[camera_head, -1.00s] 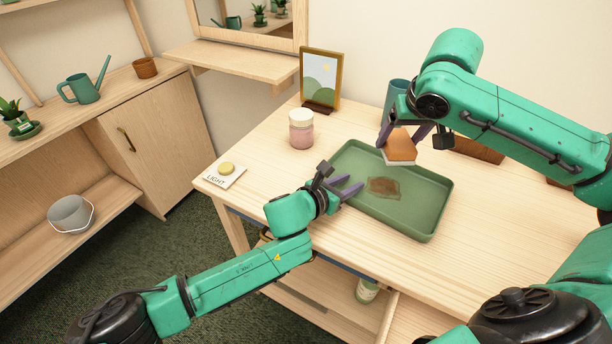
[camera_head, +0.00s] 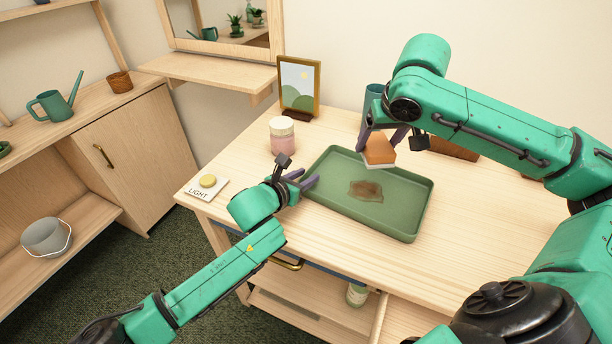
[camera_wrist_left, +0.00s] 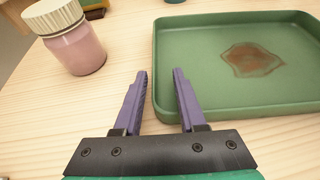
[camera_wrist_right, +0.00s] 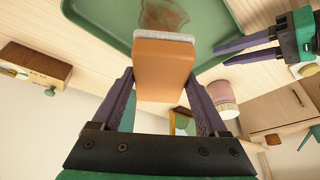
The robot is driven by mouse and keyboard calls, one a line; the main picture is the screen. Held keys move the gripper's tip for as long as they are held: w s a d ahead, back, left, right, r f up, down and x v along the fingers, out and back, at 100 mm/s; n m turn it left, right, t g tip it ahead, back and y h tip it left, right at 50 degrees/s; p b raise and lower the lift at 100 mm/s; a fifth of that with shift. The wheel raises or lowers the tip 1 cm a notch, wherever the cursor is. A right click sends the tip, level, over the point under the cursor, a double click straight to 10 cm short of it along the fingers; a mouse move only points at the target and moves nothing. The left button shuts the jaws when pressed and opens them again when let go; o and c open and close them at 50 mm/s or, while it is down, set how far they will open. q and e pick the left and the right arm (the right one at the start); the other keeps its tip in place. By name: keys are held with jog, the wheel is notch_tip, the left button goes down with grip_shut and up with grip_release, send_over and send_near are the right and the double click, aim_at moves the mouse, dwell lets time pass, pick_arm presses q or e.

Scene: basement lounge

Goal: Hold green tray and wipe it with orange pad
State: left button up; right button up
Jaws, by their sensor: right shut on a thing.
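The green tray (camera_head: 408,218) lies flat on the wooden table, with a brown stain (camera_head: 366,190) on its floor. The stain also shows in the left wrist view (camera_wrist_left: 252,59). My right gripper (camera_head: 384,138) is shut on the orange pad (camera_head: 380,152), which has a pale underside and is held above the tray's far side. The pad also shows in the right wrist view (camera_wrist_right: 163,68). My left gripper (camera_head: 306,180) is open and empty beside the tray's left edge. In the left wrist view its fingers (camera_wrist_left: 160,95) stand apart, the right one close to the tray wall.
A pink jar with a white lid (camera_head: 282,136) stands left of the tray, near a framed picture (camera_head: 299,86). A teal cup (camera_head: 373,98) stands behind the pad. The table front is clear.

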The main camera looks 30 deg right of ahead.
pick_arm(q)
jog(key=shift+w+d+f, duration=0.15)
jog(key=shift+w+d, duration=0.05)
jog(key=shift+d, duration=0.15)
grip_shut()
dwell(1.5)
grip_release()
